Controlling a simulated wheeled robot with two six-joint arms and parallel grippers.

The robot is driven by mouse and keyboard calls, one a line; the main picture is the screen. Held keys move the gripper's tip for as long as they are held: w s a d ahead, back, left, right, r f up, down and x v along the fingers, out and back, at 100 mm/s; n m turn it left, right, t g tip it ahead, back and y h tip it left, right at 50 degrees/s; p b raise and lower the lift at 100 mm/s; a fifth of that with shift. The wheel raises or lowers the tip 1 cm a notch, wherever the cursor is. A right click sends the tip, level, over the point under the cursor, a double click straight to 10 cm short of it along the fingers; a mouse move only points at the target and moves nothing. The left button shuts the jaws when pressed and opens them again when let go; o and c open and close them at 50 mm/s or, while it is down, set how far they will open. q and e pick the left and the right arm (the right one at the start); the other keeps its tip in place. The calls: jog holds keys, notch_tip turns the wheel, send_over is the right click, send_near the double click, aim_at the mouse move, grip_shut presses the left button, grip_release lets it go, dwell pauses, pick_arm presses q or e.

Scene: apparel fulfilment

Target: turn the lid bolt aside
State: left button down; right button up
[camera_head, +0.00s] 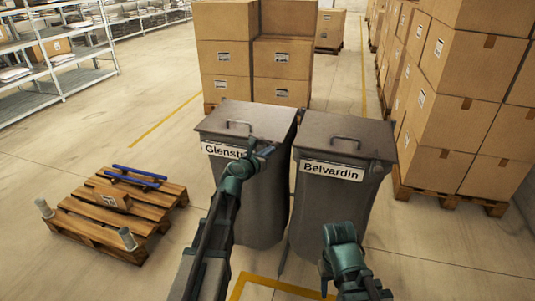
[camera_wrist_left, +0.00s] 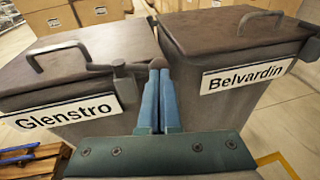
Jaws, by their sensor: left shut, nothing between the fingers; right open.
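The grey bin labelled Glenstro (camera_head: 262,205) has a closed brown lid (camera_head: 245,117) with a bar handle. In the left wrist view, the lid bolt (camera_wrist_left: 118,68) is a grey metal piece at the front right of the Glenstro lid (camera_wrist_left: 85,62), with an arm reaching right. My left gripper (camera_head: 264,151) is at this front right corner. Its blue fingers (camera_wrist_left: 157,66) are shut and empty, their tips beside the bolt's right end; whether they touch it I cannot tell. My right gripper (camera_head: 341,236) is low in front of the Belvardin bin, its fingertips not clearly visible.
The Belvardin bin (camera_head: 335,205), lid closed, stands close on the right. A wooden pallet (camera_head: 150,212) with a small box and blue bars lies on the left floor. Stacked cartons stand behind (camera_head: 225,55) and at right (camera_head: 455,90). Floor between the pallet and bins is clear.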

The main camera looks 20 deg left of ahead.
aim_at(277, 148)
pick_arm(q)
jog(key=w+d, duration=0.2)
jog(key=shift+w+d, duration=0.25)
jog(key=shift+w, duration=0.05)
jog(key=shift+s+r, duration=0.1)
jog(key=shift+s, duration=0.1)
